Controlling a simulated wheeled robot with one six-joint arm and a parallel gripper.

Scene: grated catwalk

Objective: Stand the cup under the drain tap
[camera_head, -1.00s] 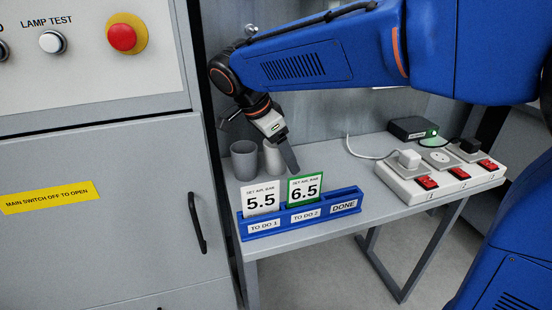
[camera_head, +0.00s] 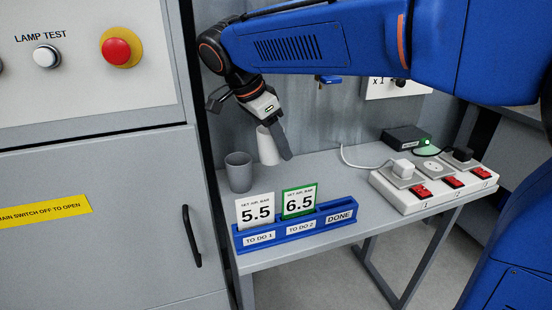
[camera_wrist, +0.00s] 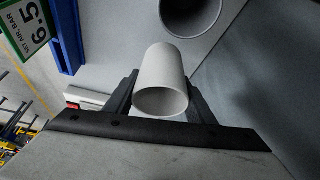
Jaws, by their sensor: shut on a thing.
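My gripper (camera_head: 276,146) is shut on a white cup (camera_head: 266,144) near the back of the table. In the wrist view the white cup (camera_wrist: 161,68) sits between the two fingers, its opening facing the camera. It appears raised slightly above the table; one finger partly covers it in the head view. A grey cup (camera_head: 238,173) stands on the table to the left of my gripper; it also shows at the top of the wrist view (camera_wrist: 190,13). A small blue-handled fitting (camera_head: 328,80), possibly the drain tap, is on the back wall, partly hidden by my arm.
A blue rack (camera_head: 318,225) holds a 5.5 card (camera_head: 254,211) and a green-edged 6.5 card (camera_head: 298,202). A power strip (camera_head: 430,190) and a black box (camera_head: 405,138) with a cable are at the right. The table between rack and back wall is mostly clear.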

